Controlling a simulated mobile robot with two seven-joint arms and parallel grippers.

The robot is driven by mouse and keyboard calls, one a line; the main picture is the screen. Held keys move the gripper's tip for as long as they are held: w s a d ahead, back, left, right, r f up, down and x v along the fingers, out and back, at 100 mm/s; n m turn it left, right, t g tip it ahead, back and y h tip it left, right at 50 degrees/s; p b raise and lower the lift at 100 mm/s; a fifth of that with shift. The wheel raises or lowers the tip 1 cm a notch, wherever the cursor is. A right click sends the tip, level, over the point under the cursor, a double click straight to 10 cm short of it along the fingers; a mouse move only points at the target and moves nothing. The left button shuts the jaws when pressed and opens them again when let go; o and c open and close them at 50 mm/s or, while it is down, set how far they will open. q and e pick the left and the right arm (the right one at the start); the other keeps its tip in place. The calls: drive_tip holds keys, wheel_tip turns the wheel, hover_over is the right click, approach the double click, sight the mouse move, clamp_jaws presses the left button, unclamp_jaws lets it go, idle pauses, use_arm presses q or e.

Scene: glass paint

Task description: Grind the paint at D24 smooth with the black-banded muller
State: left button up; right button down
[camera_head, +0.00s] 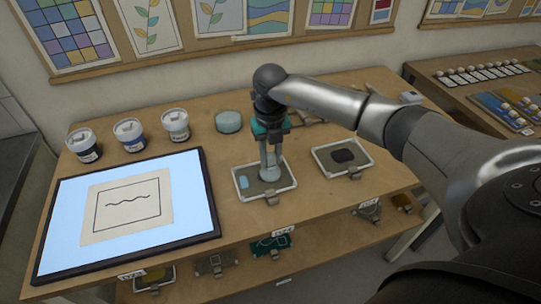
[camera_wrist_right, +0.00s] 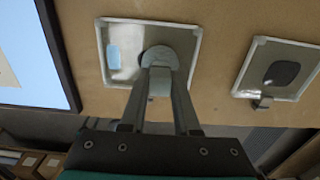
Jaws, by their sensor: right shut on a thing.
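My right gripper (camera_head: 270,152) is shut on a pale grey muller (camera_head: 270,170), pointing down over the left grinding slab (camera_head: 288,183). The muller's foot appears to rest on the slab; exact contact is hard to tell. In the right wrist view the fingers (camera_wrist_right: 160,80) hold the muller (camera_wrist_right: 162,57) near the slab's middle. A light blue paint patch (camera_wrist_right: 113,54) lies to its left on the slab (camera_wrist_right: 185,33), apart from the foot. I cannot make out a black band, and the slab's tag is too small to read surely. My left gripper is not in view.
Another slab (camera_head: 322,156) with a dark patch (camera_head: 343,156) lies to the right. A light panel (camera_head: 190,190) with a line drawing is at left. Several paint jars (camera_head: 128,133) and a pale round item (camera_head: 229,121) stand behind. More trays sit on the lower shelf.

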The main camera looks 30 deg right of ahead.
drive_tip(key=shift+f, duration=0.25)
idle(0.4)
